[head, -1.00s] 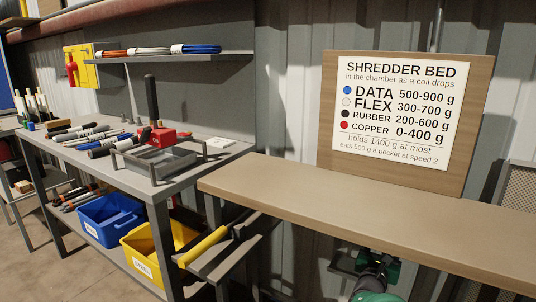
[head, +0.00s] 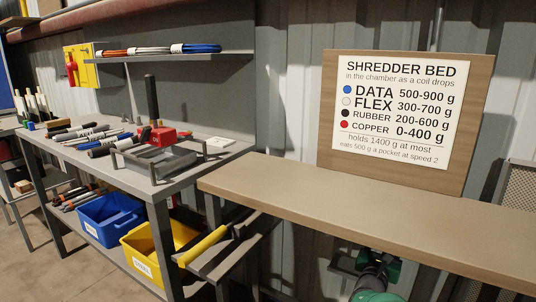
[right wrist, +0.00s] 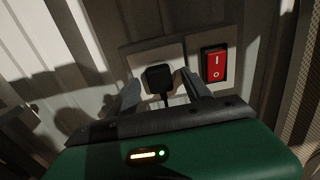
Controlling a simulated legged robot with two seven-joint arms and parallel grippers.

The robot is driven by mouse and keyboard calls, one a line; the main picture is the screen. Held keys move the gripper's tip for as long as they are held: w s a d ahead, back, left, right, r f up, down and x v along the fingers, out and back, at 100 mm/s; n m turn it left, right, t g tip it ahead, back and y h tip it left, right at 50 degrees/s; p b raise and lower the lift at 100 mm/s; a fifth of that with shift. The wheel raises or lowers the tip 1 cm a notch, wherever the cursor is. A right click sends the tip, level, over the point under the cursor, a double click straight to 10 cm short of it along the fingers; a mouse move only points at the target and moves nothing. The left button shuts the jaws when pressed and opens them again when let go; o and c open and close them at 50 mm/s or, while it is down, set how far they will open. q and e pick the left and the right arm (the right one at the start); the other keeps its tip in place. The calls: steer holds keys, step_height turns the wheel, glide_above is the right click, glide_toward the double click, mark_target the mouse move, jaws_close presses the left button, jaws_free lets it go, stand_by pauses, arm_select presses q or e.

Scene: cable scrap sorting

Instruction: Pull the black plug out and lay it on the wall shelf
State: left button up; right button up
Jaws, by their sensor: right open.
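The black plug (right wrist: 158,77) sits in a pale wall socket plate (right wrist: 136,62), and its cord hangs down from it. My right gripper (right wrist: 161,88) is open, with one finger on each side of the plug; I cannot tell whether either finger touches it. In the head view my right gripper (head: 378,267) is low by the wall, below the wooden ledge, and the plug is hidden there. A grey wall shelf (head: 115,59) at the upper left carries orange, white and blue coils. My left gripper is not in view.
A red rocker switch (right wrist: 215,64) is just right of the socket. The wooden ledge (head: 380,212) overhangs my right arm, and its top is bare. A sign board (head: 478,130) stands behind it. The workbench (head: 195,172) at left is cluttered with cable pieces and a tray.

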stand_by(0.4)
jaws_close()
stand_by(0.4)
steer(key=shift+v, duration=3)
steer(key=w+a+f+b, duration=0.4)
steer(key=w+a+f, duration=0.1)
steer(key=a+f, duration=0.2)
steer(key=shift+w+a+f, duration=0.3)
steer(key=shift+f, duration=0.55)
